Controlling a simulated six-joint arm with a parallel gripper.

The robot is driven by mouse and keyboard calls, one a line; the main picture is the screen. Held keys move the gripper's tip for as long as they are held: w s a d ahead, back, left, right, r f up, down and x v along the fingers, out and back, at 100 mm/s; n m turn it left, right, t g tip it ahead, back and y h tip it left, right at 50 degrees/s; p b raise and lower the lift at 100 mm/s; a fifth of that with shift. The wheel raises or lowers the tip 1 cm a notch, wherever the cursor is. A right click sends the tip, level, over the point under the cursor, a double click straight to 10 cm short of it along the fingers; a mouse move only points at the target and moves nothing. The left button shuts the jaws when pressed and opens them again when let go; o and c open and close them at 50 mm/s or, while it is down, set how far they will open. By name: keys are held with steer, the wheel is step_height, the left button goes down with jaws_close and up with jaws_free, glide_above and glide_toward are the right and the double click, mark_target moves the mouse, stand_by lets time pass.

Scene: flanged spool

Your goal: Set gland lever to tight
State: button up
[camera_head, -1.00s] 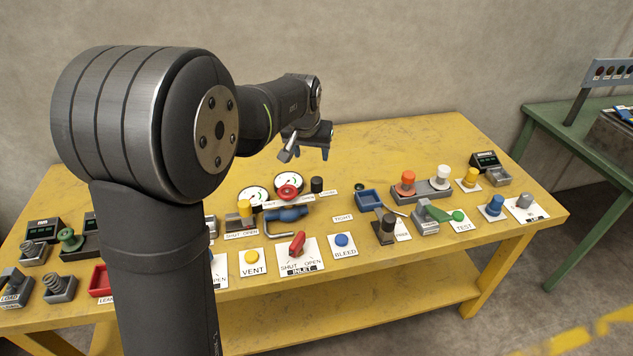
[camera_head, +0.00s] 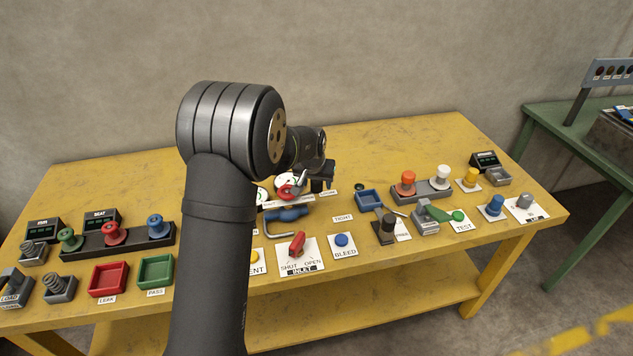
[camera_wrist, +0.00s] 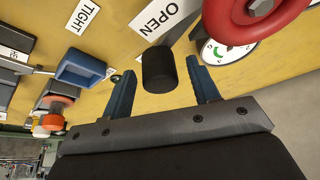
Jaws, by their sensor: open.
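A black cylindrical knob (camera_wrist: 159,72), which appears to be the gland lever's grip, stands beside an OPEN label (camera_wrist: 158,18) in the wrist view. The TIGHT label (camera_wrist: 83,15) is farther left there; it also shows on the bench in the head view (camera_head: 342,218). My gripper (camera_wrist: 160,64) is open, its two blue fingers on either side of the knob in the picture. I cannot tell whether they touch it or how deep they reach. In the head view my gripper (camera_head: 319,184) is over the back middle of the bench and hides most of the knob.
A red handwheel (camera_wrist: 262,12) and a round gauge (camera_wrist: 228,48) are close to the right finger in the wrist view. A blue tray (camera_head: 369,199) stands right of my gripper. The yellow bench (camera_head: 400,150) is clear behind.

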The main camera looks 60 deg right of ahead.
steer(key=shift+f, duration=0.1)
jaws_close()
steer(key=shift+s+a+m+g, duration=0.45)
steer(key=shift+s+a+m, duration=0.2)
steer(key=shift+m, duration=0.45)
steer(key=shift+s+a+m+g, duration=0.5)
steer(key=shift+s+m, duration=0.25)
steer(key=shift+m, duration=0.35)
jaws_free()
steer(key=v, duration=1.7)
steer(key=shift+s+a, duration=0.15)
